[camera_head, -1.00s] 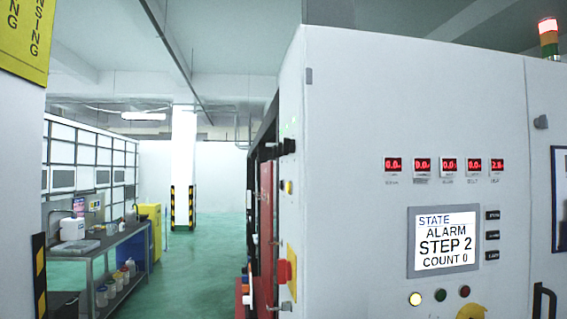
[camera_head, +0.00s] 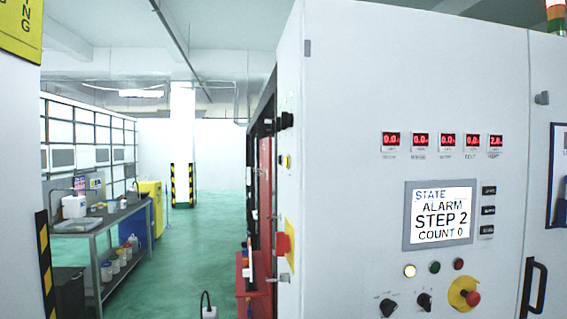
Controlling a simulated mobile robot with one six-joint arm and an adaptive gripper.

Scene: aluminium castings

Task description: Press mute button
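A large white control cabinet (camera_head: 345,130) fills the right half of the head view. Its screen (camera_head: 440,213) reads STATE ALARM, STEP 2, COUNT 0. Three small dark labelled buttons stand in a column right of the screen: a top one (camera_head: 488,190), a middle one (camera_head: 488,210) and a bottom one (camera_head: 487,229). Their lettering is too small to read, so I cannot tell which one is mute. My gripper is not in view.
A red emergency stop (camera_head: 473,298) on a yellow plate and two black knobs (camera_head: 388,307) (camera_head: 424,301) sit low on the cabinet. A black handle (camera_head: 534,288) is at right. A workbench (camera_head: 110,222) stands at left, with open green floor (camera_head: 190,245) between.

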